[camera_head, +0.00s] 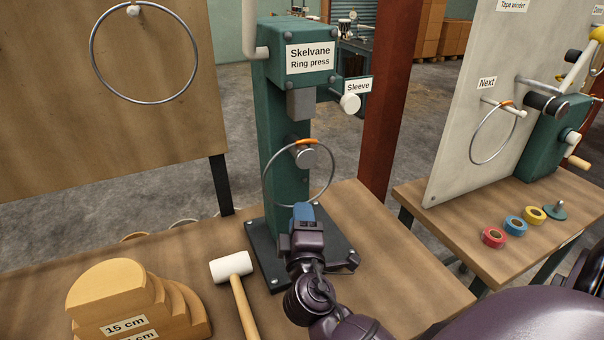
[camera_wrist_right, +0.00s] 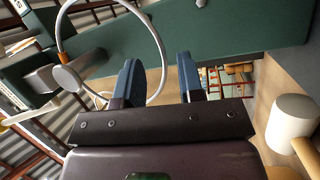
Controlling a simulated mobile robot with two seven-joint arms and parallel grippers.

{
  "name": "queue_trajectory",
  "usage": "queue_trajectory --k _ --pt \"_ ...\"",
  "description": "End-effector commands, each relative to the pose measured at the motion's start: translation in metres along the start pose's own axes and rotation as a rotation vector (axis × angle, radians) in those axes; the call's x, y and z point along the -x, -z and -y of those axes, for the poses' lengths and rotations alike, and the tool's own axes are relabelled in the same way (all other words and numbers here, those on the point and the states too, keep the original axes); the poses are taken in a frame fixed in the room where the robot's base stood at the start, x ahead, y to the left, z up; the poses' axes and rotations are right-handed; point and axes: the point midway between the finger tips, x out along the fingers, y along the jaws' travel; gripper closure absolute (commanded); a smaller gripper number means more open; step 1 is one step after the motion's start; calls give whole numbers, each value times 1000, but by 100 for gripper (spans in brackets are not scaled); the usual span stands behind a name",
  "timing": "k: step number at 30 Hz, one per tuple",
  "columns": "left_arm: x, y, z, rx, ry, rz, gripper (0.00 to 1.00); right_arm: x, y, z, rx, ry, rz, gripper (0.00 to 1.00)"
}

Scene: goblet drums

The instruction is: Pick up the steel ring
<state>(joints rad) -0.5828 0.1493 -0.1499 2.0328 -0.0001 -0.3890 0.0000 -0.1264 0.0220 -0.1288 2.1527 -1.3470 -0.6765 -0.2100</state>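A thin steel ring (camera_head: 264,178) with an orange sleeve (camera_head: 306,141) at its top hangs on the round peg (camera_head: 307,157) of the green ring press. My right gripper (camera_head: 304,210) is at the ring's lower edge, its blue fingers pointing toward the press. In the right wrist view the fingers (camera_wrist_right: 158,62) are apart, and the ring's near arc (camera_wrist_right: 162,48) shows in the gap, close to the left finger. Whether it touches cannot be told. Other rings hang on the left board (camera_head: 92,50) and the "Next" peg (camera_head: 472,150). My left gripper is out of view.
The press (camera_head: 283,120) stands on a dark base (camera_head: 262,250) on the wooden bench. A white-headed mallet (camera_head: 232,266) and stepped wooden formers (camera_head: 110,290) lie to the left. Tape rolls (camera_head: 494,237) sit on the right bench. The front right bench top is clear.

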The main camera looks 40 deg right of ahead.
Motion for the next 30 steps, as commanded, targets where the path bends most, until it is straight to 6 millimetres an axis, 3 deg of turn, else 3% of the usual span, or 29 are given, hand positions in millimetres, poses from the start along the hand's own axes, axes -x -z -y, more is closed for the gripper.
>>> queue_trajectory --k 7,17,24,30 --pt "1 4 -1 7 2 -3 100 -32 3 -1 0 -3 -1 65" --pt "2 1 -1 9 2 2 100 -38 2 1 0 0 0 65" --pt "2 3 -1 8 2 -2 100 -38 2 1 0 0 0 100" --pt "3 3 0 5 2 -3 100 -38 2 1 0 0 0 100"
